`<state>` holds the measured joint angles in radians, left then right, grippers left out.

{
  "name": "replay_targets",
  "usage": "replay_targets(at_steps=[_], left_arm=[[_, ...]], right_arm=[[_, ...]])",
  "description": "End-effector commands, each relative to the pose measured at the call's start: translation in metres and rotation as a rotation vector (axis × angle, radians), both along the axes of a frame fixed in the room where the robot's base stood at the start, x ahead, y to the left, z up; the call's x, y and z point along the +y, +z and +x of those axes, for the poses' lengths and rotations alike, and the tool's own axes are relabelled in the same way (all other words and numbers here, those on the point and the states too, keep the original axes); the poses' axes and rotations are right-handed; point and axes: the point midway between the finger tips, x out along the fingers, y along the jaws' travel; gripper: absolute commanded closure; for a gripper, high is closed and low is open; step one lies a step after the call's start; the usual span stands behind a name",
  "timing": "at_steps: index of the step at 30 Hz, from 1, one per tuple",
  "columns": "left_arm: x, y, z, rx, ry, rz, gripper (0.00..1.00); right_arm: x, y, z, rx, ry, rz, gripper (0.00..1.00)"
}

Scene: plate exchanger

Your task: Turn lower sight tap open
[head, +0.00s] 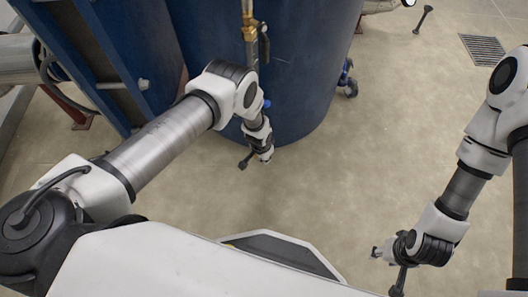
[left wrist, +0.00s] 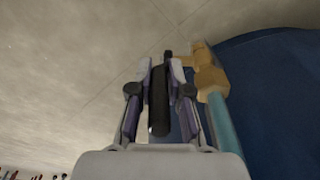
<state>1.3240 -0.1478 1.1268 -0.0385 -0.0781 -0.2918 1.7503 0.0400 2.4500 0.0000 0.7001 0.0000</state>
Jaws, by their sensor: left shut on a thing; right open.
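My left gripper (left wrist: 160,70) is shut on a dark lever handle (left wrist: 159,102), which lies between its two fingers in the left wrist view. The handle's far end is near a brass tap body (left wrist: 210,78) with a teal tube below it in the picture. In the head view, my left arm reaches to the blue vessel (head: 300,70) and hides the lower tap. An upper brass fitting (head: 250,35) with a black lever (head: 264,45) shows above my left wrist. My right gripper (head: 386,272) is open and empty over the floor, far from the tap.
A blue frame with bolts (head: 115,85) stands left of the vessel, with a grey pipe (head: 15,58) beside it. A floor drain grate (head: 484,48) is at the upper right. The floor between my arms and right of the vessel is mostly clear.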

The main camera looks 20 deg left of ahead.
Motion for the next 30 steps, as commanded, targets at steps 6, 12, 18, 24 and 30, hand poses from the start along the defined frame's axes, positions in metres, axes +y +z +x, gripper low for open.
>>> replay_targets(at_steps=[6, 12, 18, 24, 30], left_arm=[[-0.002, 0.002, 0.001, 0.009, 0.000, -0.004, 1.00], [-0.002, 0.001, 0.001, 0.010, -0.001, -0.004, 1.00], [-0.002, 0.001, 0.000, 0.011, -0.001, -0.003, 0.58], [-0.002, 0.001, 0.000, 0.011, -0.001, -0.003, 0.58], [-0.002, 0.016, 0.001, 0.010, 0.000, -0.004, 0.58]], right_arm=[[0.000, 0.007, 0.000, 0.000, 0.000, 0.000, 0.53], [0.000, 0.007, 0.000, 0.001, 0.000, 0.000, 0.53], [0.000, 0.007, 0.000, 0.000, 0.000, 0.000, 0.53], [0.000, 0.007, 0.000, 0.000, 0.000, 0.000, 0.53], [0.000, 0.007, 0.000, 0.000, 0.000, 0.000, 0.53]])
